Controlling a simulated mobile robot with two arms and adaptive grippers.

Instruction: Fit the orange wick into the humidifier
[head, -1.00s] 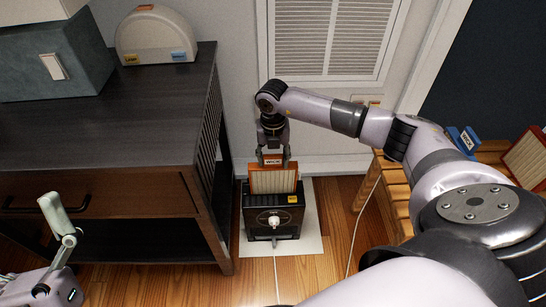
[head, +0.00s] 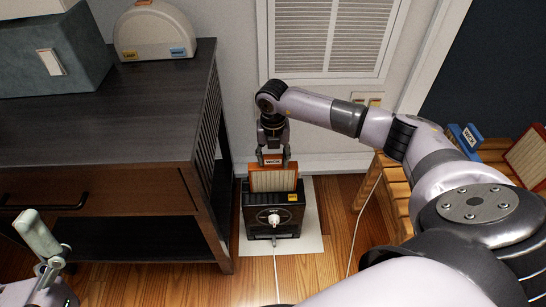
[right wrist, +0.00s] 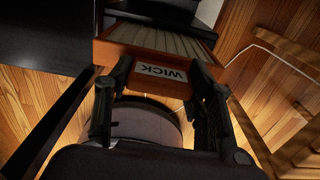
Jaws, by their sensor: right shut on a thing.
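The orange wick (head: 273,181), with a pale pleated face and a WICK label, stands upright at the top of the black humidifier (head: 258,221). Its lower part is hidden behind the humidifier's front, so I cannot tell how deep it sits. My right gripper (head: 272,157) is above the humidifier, shut on the wick's orange top edge. In the right wrist view the fingers (right wrist: 162,82) sit on both sides of the wick's label, and the pleated face (right wrist: 165,40) extends beyond. Part of my left arm shows at the lower left; its fingertips are not clearly seen.
The humidifier stands on a pale mat (head: 309,238) beside a dark desk (head: 110,125). A cord (head: 276,275) runs from its front. A wooden slatted bench (head: 392,195) at the right holds a blue WICK piece (head: 467,138) and another orange-framed piece (head: 528,157). A wall vent (head: 325,38) is behind.

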